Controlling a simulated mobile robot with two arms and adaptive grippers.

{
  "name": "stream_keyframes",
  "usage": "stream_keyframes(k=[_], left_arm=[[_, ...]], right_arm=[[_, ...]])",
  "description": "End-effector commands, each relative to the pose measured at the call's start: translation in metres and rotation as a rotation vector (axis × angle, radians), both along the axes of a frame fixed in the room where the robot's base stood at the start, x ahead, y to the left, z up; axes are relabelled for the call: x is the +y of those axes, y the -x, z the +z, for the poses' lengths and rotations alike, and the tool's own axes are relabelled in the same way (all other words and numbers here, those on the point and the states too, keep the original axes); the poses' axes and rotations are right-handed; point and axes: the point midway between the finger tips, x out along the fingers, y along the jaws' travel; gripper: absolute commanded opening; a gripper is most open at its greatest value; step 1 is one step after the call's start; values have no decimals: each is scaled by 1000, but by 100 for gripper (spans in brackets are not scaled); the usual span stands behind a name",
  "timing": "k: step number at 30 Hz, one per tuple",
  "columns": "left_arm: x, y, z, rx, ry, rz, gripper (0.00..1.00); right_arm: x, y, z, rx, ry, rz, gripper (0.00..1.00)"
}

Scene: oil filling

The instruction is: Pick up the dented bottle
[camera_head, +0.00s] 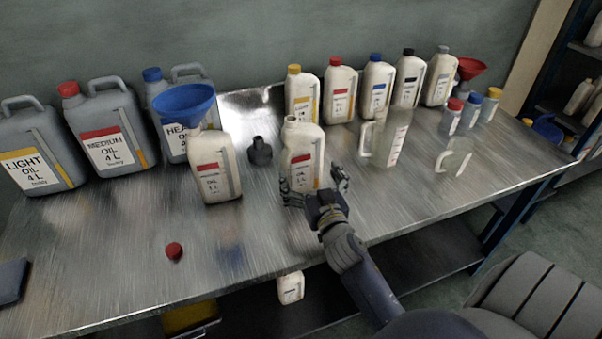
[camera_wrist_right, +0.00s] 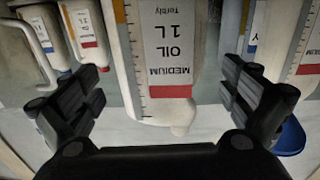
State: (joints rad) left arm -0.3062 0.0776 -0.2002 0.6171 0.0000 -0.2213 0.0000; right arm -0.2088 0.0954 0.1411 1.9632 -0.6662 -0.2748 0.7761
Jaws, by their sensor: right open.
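An uncapped cream bottle (camera_head: 301,153) with a red-banded label stands on the metal table in front of my right gripper. Its label reads medium oil 1 L in the right wrist view (camera_wrist_right: 165,62), where it appears upside down. My right gripper (camera_head: 313,186) is open, with its fingers on either side of the lower part of this bottle. In the wrist view there is a gap between the bottle and each finger. A dent is not clear on any bottle. A similar bottle (camera_head: 215,170) with a blue funnel (camera_head: 184,101) in its neck stands to the left. My left gripper is out of view.
Several capped bottles, including a yellow-capped one (camera_head: 303,88), line the back. Grey canisters (camera_head: 106,125) stand at left. A clear jug (camera_head: 390,138) is close on the right. A dark small object (camera_head: 260,152) and a red cap (camera_head: 174,251) lie on the table (camera_head: 120,265). The front left is mostly free.

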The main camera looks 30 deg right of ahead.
Motion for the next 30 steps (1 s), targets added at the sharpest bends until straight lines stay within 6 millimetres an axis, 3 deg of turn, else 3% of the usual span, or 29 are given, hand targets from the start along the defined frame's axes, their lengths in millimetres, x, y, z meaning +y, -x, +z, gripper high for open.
stream_keyframes(k=[5,18,27,30], left_arm=[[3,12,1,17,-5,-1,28],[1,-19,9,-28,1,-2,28],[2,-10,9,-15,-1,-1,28],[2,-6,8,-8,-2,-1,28]], right_arm=[[-4,-12,0,0,-1,-1,100],[-18,-57,-7,-1,0,-1,100],[-19,-61,-8,0,-1,-1,100],[-19,-61,-8,0,-1,-1,77]])
